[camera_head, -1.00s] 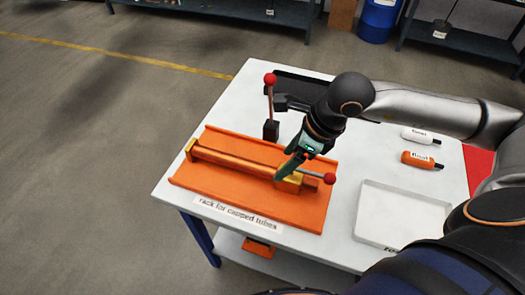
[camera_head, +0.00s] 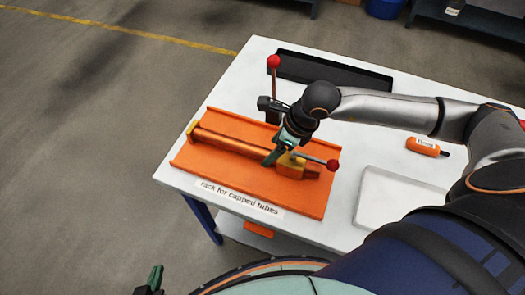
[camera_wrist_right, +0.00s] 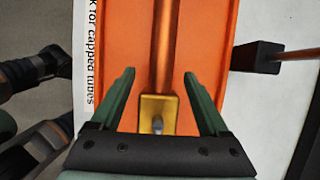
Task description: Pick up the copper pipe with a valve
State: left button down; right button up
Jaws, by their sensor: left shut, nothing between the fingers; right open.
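The copper pipe with a valve (camera_head: 237,147) lies on the orange rack (camera_head: 215,168). Its brass valve block is at the right end, with a lever ending in a red ball. In the right wrist view the copper pipe (camera_wrist_right: 166,45) runs up from the valve block (camera_wrist_right: 158,104). My right gripper (camera_head: 270,159) is open over the valve end. In its wrist view the fingertips (camera_wrist_right: 159,74) are on either side of the pipe, apart from it; their height above it is unclear. My left gripper (camera_head: 151,281) is shut and empty at the lower left, away from the table.
An upright lever with a red ball (camera_head: 274,62) stands behind the rack, near my right wrist. A black tray (camera_head: 345,76) is at the back. An orange bottle (camera_head: 424,146) and a white tray (camera_head: 372,185) are on the right. Open floor lies left of the table.

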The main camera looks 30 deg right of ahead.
aim_at(267, 152)
jog(key=shift+x, duration=1.75)
jog(key=shift+w, duration=0.15)
jog(key=shift+r, duration=0.1)
grip_shut()
jog(key=shift+r, duration=0.1)
